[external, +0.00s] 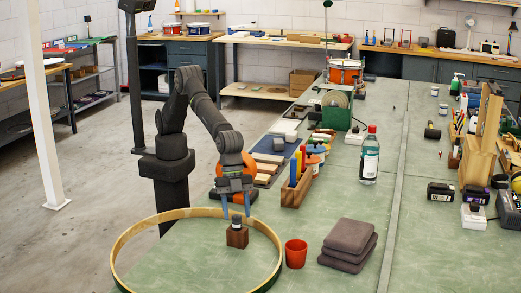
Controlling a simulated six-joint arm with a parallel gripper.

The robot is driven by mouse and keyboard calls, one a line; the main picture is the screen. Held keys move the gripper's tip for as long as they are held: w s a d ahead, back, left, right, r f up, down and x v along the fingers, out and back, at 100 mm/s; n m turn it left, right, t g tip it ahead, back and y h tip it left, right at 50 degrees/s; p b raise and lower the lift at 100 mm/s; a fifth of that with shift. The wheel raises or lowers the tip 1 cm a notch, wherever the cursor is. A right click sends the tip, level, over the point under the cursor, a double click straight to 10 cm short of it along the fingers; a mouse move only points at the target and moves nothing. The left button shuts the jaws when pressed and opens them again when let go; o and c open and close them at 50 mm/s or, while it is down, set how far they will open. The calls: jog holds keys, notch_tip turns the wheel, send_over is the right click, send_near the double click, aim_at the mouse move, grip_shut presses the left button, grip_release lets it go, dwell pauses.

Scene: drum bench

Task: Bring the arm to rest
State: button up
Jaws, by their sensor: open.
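My gripper (236,210) points down at the near left part of the green bench (335,205). Its two blue fingers are apart, so it is open. Just below the fingers, a small brown wooden block with a dark top (237,236) stands on the bench inside a large wooden hoop (126,240). The fingertips are close to the dark top; I cannot tell whether they touch it. My arm bends over from its dark column to the left of the bench.
Right of the hoop are a red cup (296,253) and a stack of folded grey cloths (348,243). Behind stand a wooden holder with coloured tools (296,188) and a clear bottle (370,158). Battery packs (440,193) lie at the right. The bench middle has free room.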

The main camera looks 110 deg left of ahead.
notch_tip(320, 180, down, 3)
jog(key=shift+r, duration=0.2)
jog(key=v, duration=1.2)
jog(key=x, duration=1.2)
jog(key=shift+f, duration=0.2)
notch_tip(320, 180, up, 5)
jog(key=shift+f, duration=0.2)
jog(key=s+d+r, duration=0.3)
jog(key=s+r, duration=0.4)
jog(key=s, duration=0.5)
jog(key=m+g, duration=0.1)
jog(key=m, duration=0.2)
send_over(219, 229)
jog(key=a, duration=0.2)
notch_tip(219, 229, down, 8)
jog(key=f, duration=1)
jog(key=shift+s+d+f, duration=0.1)
jog(key=shift+s+d, duration=0.2)
jog(key=shift+s+a+r+h, duration=0.1)
jog(key=shift+a+r+h, duration=0.1)
jog(key=shift+r, duration=0.45)
jog(key=shift+s+a+r+h, duration=0.1)
jog(key=shift+a+r, duration=0.05)
jog(key=shift+r, duration=1.2)
